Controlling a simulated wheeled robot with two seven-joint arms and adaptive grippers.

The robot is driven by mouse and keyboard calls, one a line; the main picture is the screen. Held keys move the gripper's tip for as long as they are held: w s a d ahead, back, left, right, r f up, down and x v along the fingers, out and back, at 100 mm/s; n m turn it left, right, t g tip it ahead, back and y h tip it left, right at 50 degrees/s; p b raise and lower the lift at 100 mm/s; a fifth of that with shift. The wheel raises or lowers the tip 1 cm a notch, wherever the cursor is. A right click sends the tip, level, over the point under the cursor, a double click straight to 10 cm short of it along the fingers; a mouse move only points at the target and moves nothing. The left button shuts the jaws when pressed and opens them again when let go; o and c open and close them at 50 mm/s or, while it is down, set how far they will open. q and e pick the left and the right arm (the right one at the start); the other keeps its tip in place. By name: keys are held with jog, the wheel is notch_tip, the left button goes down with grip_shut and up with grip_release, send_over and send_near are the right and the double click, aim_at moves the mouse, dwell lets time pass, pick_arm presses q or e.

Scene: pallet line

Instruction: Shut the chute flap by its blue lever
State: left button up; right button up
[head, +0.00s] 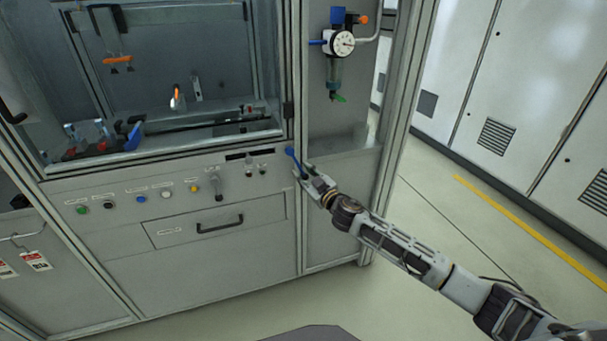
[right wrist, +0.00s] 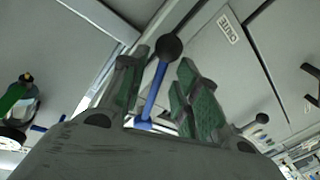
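The blue lever (head: 292,156) sticks out at the right end of the cabinet's front, beside the upright post. In the right wrist view the lever (right wrist: 153,92) is a blue rod with a black ball on its end. My right gripper (head: 303,173) is at the lever. In the right wrist view the green-padded fingers of the right gripper (right wrist: 163,75) stand apart on either side of the rod, with gaps showing. A grey panel with a CHUTE label (right wrist: 229,29) lies behind. I cannot tell how far the flap is open. My left gripper is not in view.
A pressure gauge (head: 342,43) with its filter hangs above the lever. Several coloured buttons and a drawer handle (head: 219,224) are on the front to the left. A post (head: 296,80) stands close to the gripper. The floor (head: 440,200) at right is clear.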

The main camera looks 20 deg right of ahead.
jog(key=shift+w+a, duration=0.1)
jog(key=shift+w, duration=0.35)
grip_shut()
dwell(0.3)
